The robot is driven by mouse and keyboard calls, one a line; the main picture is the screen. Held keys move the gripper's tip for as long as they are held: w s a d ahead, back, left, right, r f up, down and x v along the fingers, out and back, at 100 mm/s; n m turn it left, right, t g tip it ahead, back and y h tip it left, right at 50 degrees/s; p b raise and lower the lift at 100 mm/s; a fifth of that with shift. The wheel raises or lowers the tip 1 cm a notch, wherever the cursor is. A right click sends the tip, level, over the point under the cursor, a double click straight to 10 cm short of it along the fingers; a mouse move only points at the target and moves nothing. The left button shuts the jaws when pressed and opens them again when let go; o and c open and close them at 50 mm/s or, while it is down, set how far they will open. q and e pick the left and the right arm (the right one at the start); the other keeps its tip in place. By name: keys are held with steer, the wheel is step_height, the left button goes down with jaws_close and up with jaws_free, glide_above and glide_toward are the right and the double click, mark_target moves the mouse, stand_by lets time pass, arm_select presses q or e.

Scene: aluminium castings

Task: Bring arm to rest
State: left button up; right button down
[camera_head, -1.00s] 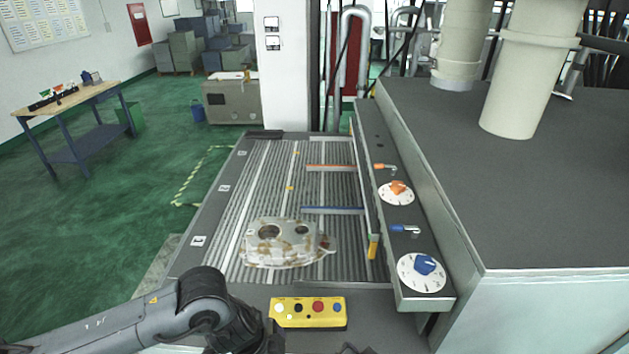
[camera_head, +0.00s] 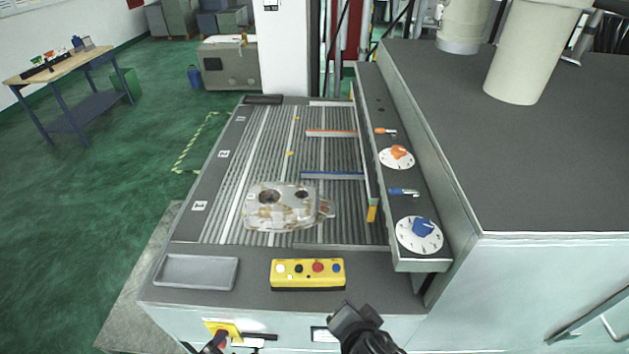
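A dark part of my arm (camera_head: 360,328), seemingly the right one, shows at the bottom centre, in front of the work table's front edge. Its fingers cannot be made out. My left gripper cannot be made out. A small dark shape (camera_head: 213,344) at the bottom edge, left of centre, is cut off, and I cannot tell what it is. A metallic casting with brownish patches (camera_head: 282,207) lies on the ribbed bed (camera_head: 265,150) of the table. No arm part touches it.
A yellow button box (camera_head: 307,284) and an empty grey tray (camera_head: 196,271) sit at the table's front. Blue (camera_head: 422,228) and orange (camera_head: 397,151) knobs on dials line the right ledge. A large grey cabinet (camera_head: 530,180) bounds the right side. The space above the bed is clear.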

arm_select(q)
steer(key=s+a+f+n+g+y, duration=0.3)
steer(key=s+a+n+g+y, duration=0.15)
steer(key=s+a, duration=0.9)
steer(key=d+n+h, duration=0.3)
steer(key=d+h, duration=0.1)
steer(key=d, duration=0.5)
arm_select(e)
steer(key=s+d+f+n+g, duration=0.3)
steer(key=s+d+f+n, duration=0.2)
steer(key=s+d+f, duration=0.3)
steer(key=s+d+f+n+g, duration=0.3)
steer(key=s+d+f+n, duration=0.3)
steer(key=s, duration=0.5)
arm_select(q)
step_height(320, 180, up, 12)
steer(key=p, duration=1.3)
steer(key=shift+w+a+r, duration=0.25)
arm_select(e)
step_height(320, 180, up, 12)
steer(key=shift+w+d+r+m, duration=0.2)
steer(key=shift+w+d+m, duration=0.1)
steer(key=shift+d+m, duration=0.15)
